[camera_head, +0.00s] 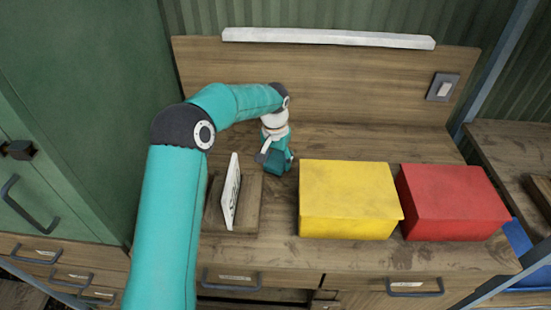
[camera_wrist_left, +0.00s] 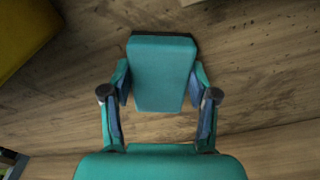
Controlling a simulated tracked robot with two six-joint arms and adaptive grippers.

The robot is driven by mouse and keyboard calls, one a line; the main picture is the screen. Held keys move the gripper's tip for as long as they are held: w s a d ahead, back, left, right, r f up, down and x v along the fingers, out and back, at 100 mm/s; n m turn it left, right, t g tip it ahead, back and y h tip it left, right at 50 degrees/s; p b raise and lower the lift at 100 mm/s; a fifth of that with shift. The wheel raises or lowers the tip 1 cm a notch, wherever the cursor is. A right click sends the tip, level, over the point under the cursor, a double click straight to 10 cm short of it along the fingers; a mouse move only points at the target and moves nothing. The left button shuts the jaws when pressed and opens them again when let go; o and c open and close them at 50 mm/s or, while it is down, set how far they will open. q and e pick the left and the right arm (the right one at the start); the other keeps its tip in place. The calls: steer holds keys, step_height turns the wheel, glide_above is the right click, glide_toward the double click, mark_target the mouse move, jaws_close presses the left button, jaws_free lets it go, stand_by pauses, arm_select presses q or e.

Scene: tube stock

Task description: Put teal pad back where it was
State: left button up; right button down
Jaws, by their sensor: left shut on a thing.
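The teal pad (camera_wrist_left: 161,72) sits between the two fingers of my left gripper (camera_wrist_left: 160,92) in the left wrist view, with wood below it. In the head view my left gripper (camera_head: 275,160) is behind the wooden stand and left of the yellow box, pointing down at the worktop. The teal pad (camera_head: 279,163) shows there at the gripper's tip, low over or on the wood; I cannot tell whether it touches. My right gripper is not in view.
A yellow box (camera_head: 348,190) and a red box (camera_head: 452,195) stand on the worktop (camera_head: 285,222) to the right. A white sign (camera_head: 232,190) stands on a wooden block (camera_head: 248,205) beside my left arm. Bare wood lies behind the boxes.

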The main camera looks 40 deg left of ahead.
mark_target(275, 162)
arm_select(q)
steer(key=o, duration=1.3)
steer(key=shift+f, duration=0.1)
steer(key=r, duration=0.8)
steer(key=s+r, duration=0.1)
steer(key=r, duration=0.3)
steer(key=shift+d+r, duration=0.1)
